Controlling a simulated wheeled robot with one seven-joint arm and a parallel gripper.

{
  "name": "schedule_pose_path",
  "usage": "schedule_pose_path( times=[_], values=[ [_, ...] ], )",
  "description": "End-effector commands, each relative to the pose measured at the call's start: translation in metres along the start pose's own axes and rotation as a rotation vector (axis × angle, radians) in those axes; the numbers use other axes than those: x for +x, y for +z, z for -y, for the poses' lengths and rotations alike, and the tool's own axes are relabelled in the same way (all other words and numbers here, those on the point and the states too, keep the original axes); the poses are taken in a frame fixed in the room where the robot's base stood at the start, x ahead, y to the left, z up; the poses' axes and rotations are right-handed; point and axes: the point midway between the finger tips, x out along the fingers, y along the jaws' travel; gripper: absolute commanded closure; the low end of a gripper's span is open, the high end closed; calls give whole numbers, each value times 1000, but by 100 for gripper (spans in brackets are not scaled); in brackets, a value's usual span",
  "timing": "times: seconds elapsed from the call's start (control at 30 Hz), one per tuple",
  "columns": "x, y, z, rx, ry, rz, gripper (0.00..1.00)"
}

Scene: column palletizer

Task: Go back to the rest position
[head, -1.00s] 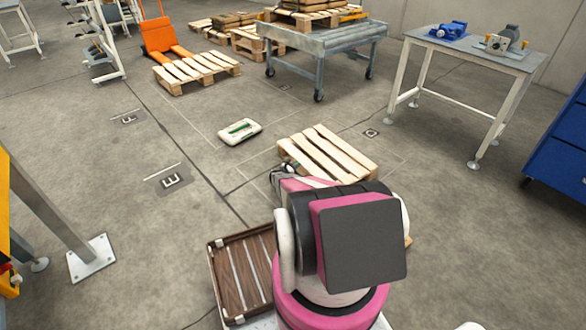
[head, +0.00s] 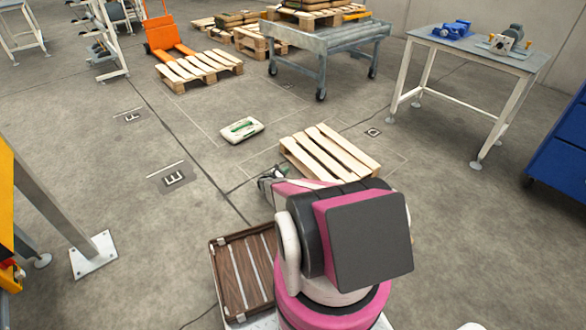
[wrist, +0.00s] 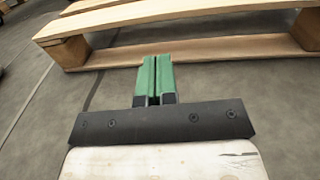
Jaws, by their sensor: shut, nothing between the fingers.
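My gripper (wrist: 157,80) shows in the wrist view with its two green fingers close together and nothing between them. The fingers point toward the side of a wooden pallet (wrist: 200,50), with bare floor below. In the head view my gripper (head: 270,178) is small and partly hidden by my arm. It is just left of the near left corner of the empty pallet (head: 330,152). I cannot tell whether it touches the pallet.
A brown tray (head: 232,285) sits close to my base. A roller table (head: 330,40), a workbench (head: 480,50), a blue cabinet (head: 562,150) and an orange pallet jack (head: 163,35) stand farther off.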

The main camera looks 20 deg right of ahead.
Motion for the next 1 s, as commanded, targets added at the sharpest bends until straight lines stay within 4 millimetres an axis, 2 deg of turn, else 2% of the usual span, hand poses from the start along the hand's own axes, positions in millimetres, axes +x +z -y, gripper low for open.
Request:
schedule_pose_path(
  times=[0.03, 0.2, 0.47, 0.57, 0.67, 0.77, 0.87, 1.0],
  values=[
    [-10, 1, 0, -1, 2, 0, 100],
    [-28, 0, 0, 0, 1, -1, 100],
    [-35, 2, 1, 4, -3, -3, 100],
    [-39, 19, 10, 40, -25, -24, 100],
    [-47, 52, 28, 120, -78, -76, 100],
    [-62, 98, 54, 246, -162, -156, 100],
    [-84, 147, 85, 396, -267, -251, 100],
    [-123, 214, 131, 620, -433, -392, 100]
  ],
)
